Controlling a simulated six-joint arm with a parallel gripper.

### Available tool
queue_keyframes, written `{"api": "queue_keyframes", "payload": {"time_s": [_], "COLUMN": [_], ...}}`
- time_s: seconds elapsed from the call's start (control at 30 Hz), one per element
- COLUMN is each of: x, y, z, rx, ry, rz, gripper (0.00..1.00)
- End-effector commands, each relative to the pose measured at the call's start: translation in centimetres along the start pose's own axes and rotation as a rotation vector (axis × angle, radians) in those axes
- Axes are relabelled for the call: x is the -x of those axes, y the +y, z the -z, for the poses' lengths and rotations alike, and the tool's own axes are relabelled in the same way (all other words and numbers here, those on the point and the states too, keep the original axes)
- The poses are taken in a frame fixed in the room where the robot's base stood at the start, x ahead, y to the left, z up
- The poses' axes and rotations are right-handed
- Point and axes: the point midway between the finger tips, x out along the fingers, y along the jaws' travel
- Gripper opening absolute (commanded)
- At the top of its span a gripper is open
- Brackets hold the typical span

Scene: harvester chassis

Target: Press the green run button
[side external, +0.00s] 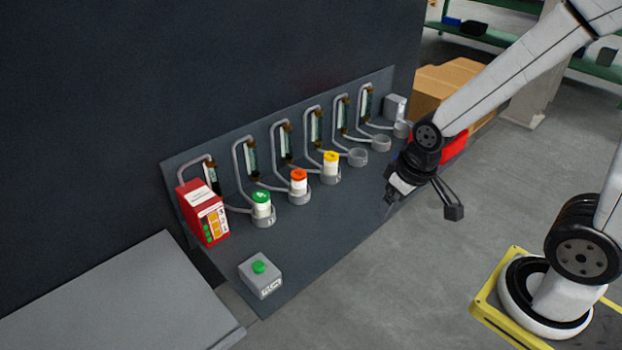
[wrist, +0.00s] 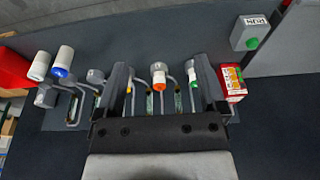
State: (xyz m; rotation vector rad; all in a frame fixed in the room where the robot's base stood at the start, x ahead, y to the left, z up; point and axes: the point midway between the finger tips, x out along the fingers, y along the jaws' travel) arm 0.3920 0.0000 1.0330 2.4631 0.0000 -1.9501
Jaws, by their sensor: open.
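The green run button (side external: 259,267) sits on top of a small grey box (side external: 262,284) at the front left corner of the dark panel. In the wrist view the button (wrist: 252,43) and its box with a RUN label (wrist: 255,21) show at the upper right, outside the fingers. My gripper (side external: 391,201) is over the right end of the panel in the side view, well apart from the button. In the wrist view its two fingers (wrist: 161,66) are spread wide, with nothing held between them.
Cups line the panel (side external: 330,215); some hold vials with green (side external: 261,197), orange (side external: 299,175) and yellow (side external: 331,157) caps. A red box (side external: 203,213) stands behind the button. Two more vials (wrist: 63,58) show in the wrist view. A dark wall rises behind.

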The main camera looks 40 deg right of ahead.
Motion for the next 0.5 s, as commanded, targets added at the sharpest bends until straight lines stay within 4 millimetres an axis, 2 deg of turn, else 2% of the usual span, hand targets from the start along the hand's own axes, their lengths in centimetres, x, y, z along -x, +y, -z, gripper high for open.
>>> {"api": "queue_keyframes", "payload": {"time_s": [0.03,0.2,0.27,0.5], "x": [0.0,0.0,-0.1,-0.4], "y": [0.0,-0.2,-0.4,-1.8], "z": [0.0,0.6,1.0,4.2], "rx": [0.000,-0.002,-0.003,-0.019], "ry": [0.000,-0.003,-0.006,-0.032], "rz": [0.000,0.002,0.003,0.011], "gripper": [0.71,0.17,0.00,0.00]}}
